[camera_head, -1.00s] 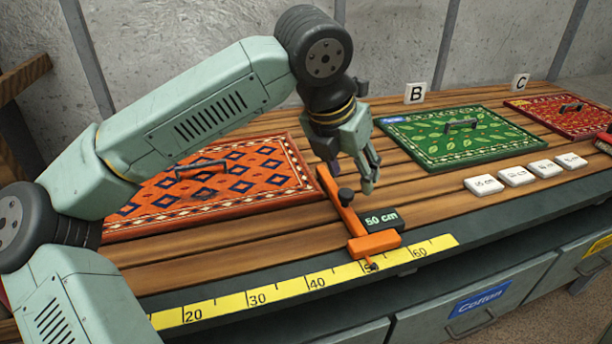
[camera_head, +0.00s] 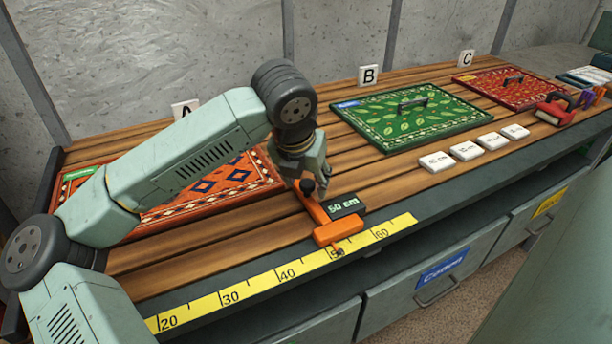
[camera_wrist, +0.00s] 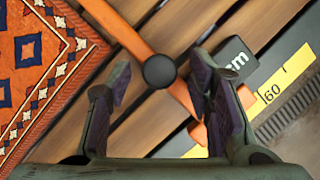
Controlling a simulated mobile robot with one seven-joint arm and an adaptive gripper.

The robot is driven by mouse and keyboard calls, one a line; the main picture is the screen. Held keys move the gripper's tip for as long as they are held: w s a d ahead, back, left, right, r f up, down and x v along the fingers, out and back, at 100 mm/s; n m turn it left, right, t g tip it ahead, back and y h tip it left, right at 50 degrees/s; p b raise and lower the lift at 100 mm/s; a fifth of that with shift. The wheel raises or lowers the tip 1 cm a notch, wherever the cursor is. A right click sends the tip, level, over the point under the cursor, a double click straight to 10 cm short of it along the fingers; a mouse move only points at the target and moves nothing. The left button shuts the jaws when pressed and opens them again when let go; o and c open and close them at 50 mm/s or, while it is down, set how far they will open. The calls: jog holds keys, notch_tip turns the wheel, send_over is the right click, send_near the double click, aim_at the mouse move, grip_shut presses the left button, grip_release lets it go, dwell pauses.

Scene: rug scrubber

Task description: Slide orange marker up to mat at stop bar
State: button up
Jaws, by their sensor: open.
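The orange marker (camera_head: 338,231) is an orange slider with a long bar across the planks, a black knob and a black "50 cm" plate (camera_head: 343,205). It sits near 50 on the yellow scale. The orange mat with blue diamonds (camera_head: 240,176) lies left of it, partly hidden by my arm. In the wrist view, a narrow strip of wood shows between the mat (camera_wrist: 50,75) and the bar (camera_wrist: 125,35). My gripper (camera_head: 315,186) is open above the marker. In the wrist view, the black knob (camera_wrist: 159,71) appears between the fingertips; contact cannot be told.
A yellow scale (camera_head: 288,273) runs along the front edge. A green mat (camera_head: 412,118) and a red mat (camera_head: 507,87) lie to the right, with white blocks (camera_head: 466,151) in front. A red-handled tool (camera_head: 556,108) lies farther right. Bare planks separate the orange and green mats.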

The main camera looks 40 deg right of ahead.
jog(key=shift+f, duration=0.1)
jog(key=shift+c, duration=0.6)
jog(key=c, duration=0.8)
jog(key=shift+w+a+f+b, duration=0.1)
jog(key=shift+a+f+b, duration=0.15)
jog(key=shift+b, duration=0.45)
jog(key=shift+a+r+b, duration=0.15)
jog(key=shift+a+b, duration=0.15)
jog(key=shift+b, duration=0.25)
jog(key=shift+r, duration=0.15)
jog(key=o, duration=0.9)
jog(key=v, duration=1.2)
